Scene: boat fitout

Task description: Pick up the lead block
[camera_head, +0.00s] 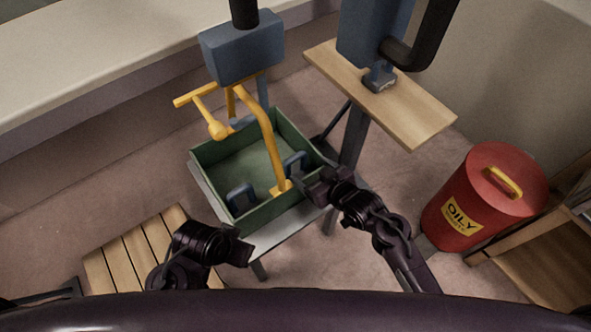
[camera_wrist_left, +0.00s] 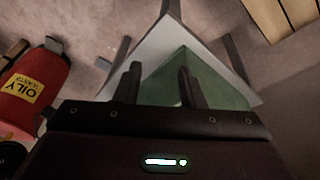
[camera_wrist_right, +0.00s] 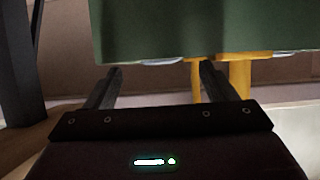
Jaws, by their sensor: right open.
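No block can be named as the lead block for certain. Blue-grey block-like pieces sit inside the green open box (camera_head: 208,157) in the head view: one near its front left (camera_head: 241,197), another at its right side (camera_head: 295,164). My right gripper (camera_head: 314,184) is open and empty beside the box's right front edge. In the right wrist view its fingers (camera_wrist_right: 158,86) are apart, with the box's green side (camera_wrist_right: 170,28) beyond. My left gripper (camera_head: 240,248) is in front of the box. In the left wrist view its fingers (camera_wrist_left: 160,84) are apart and empty.
A yellow frame (camera_head: 268,135) rises from the green box. Blue housings (camera_head: 243,50) with black pipes stand behind, one by a wooden board (camera_head: 420,112). A red oily-waste bin (camera_head: 487,195) stands at the right. A slatted wooden surface (camera_head: 135,250) lies at the left.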

